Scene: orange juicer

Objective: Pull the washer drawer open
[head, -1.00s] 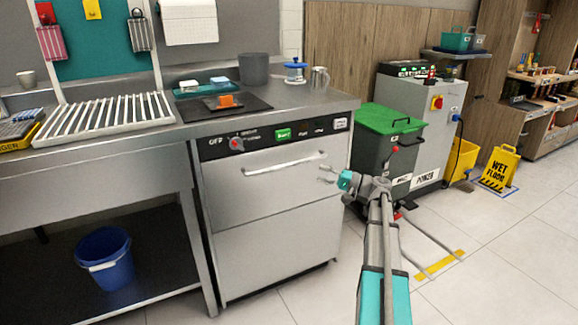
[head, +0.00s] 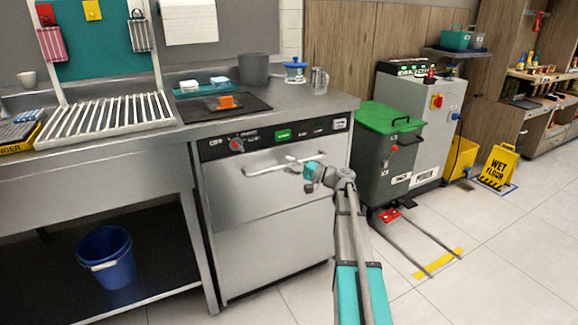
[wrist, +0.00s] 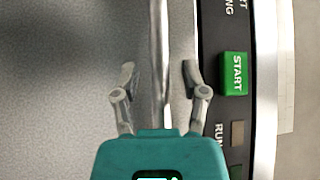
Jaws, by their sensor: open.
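The washer (head: 275,240) is a steel under-counter machine with a black control strip and a shut front. Its drawer (head: 235,190) has a long horizontal bar handle (head: 270,167). In the head view, my gripper (head: 293,162) is at the right part of the handle. In the wrist view, my gripper (wrist: 158,78) is open, with one finger on each side of the handle bar (wrist: 158,40). The bar runs between the fingers and on toward the palm. I cannot tell whether either finger touches it. The green START button (wrist: 235,73) is to the right of the fingers.
A blue bucket (head: 105,257) stands under the steel counter at left. A green-lidded bin (head: 385,150) and a grey power cabinet (head: 435,115) stand right of the washer. The floor (head: 500,255) in front is largely clear.

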